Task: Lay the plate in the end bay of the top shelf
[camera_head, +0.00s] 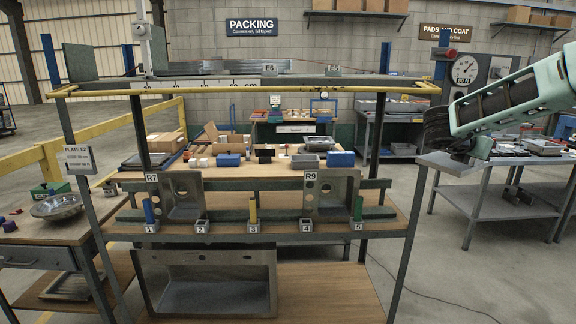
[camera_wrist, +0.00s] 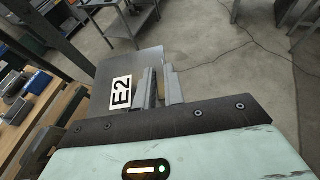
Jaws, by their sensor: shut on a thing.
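My gripper (camera_wrist: 162,87) is shut on a flat grey plate (camera_wrist: 138,66) with a white label reading E2. The plate sticks out beyond the fingers in the wrist view. In the head view my gripper (camera_head: 462,148) is at the right, beyond the rack's right end, and the plate (camera_head: 443,164) shows as a thin grey slab below it. The top shelf (camera_head: 215,84) of the rack runs across the head view, with a yellow rail along its front. Tags E6 and E5 stand on it, and flat grey pieces lie along it. The plate is apart from the shelf.
An upright grey panel (camera_head: 80,62) stands at the shelf's left end. Two steel sinks, R7 (camera_head: 183,198) and R9 (camera_head: 331,195), stand on the middle shelf; a larger basin (camera_head: 208,283) is below. A grey table (camera_head: 515,180) stands at the right.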

